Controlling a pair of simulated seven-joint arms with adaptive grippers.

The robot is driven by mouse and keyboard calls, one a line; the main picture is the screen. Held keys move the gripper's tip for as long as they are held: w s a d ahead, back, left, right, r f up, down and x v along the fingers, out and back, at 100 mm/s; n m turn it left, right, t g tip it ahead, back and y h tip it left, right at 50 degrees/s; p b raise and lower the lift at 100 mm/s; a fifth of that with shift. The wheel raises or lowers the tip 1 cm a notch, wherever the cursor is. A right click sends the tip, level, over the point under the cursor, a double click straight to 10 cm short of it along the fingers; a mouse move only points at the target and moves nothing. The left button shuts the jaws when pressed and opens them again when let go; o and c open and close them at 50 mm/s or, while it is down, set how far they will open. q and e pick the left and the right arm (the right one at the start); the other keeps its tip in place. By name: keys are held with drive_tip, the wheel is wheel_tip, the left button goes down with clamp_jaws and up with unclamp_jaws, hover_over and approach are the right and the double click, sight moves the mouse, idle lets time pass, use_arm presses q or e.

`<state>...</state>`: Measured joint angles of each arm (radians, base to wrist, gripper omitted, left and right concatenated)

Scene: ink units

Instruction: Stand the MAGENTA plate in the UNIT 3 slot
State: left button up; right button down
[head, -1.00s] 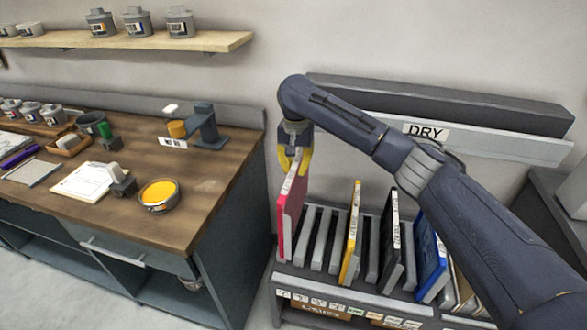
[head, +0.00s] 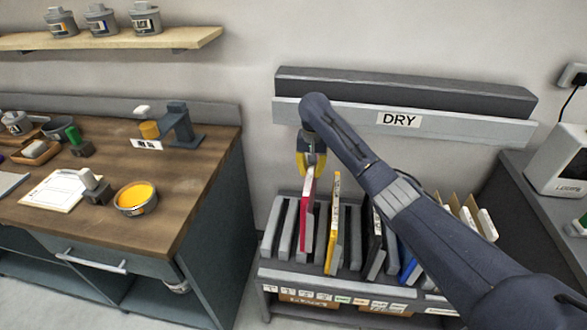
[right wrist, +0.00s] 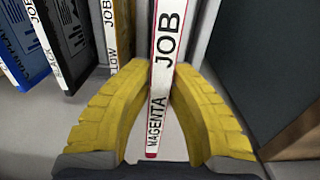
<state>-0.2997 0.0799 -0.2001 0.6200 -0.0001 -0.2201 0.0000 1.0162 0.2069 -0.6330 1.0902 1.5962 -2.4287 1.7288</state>
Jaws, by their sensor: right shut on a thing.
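The magenta plate (head: 307,215) is upright among the left-hand dividers of the drying rack (head: 340,277), just left of the yellow plate (head: 334,225). I cannot tell whether its lower edge is seated in a slot. My right gripper (head: 311,172) is shut on its top end from above. In the right wrist view its white edge (right wrist: 163,75), lettered "MAGENTA" and "JOB", runs between the yellow fingers (right wrist: 160,125). The small labels on the rack front are too small to read, so the UNIT 3 slot cannot be picked out. My left gripper is out of view.
A black plate (head: 374,235) and a blue plate (head: 408,270) stand further right in the rack, partly behind my right arm. The wooden bench (head: 190,180) with an ink tin (head: 136,199) is on the left. A "DRY" sign (head: 399,120) hangs behind.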

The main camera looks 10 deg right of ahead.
wheel_tip(320, 180, down, 14)
drive_tip(key=d, duration=0.2)
drive_tip(key=shift+d+f, duration=0.2)
drive_tip(key=shift+d, duration=0.15)
idle(1.0)
drive_tip(key=shift+f, duration=0.4)
idle(0.9)
drive_tip(key=c, duration=1.3)
unclamp_jaws()
drive_tip(key=shift+s, duration=0.1)
drive_tip(key=shift+r, duration=0.1)
wheel_tip(320, 180, up, 12)
drive_tip(key=shift+f, duration=0.1)
drive_tip(key=shift+r, duration=2.5)
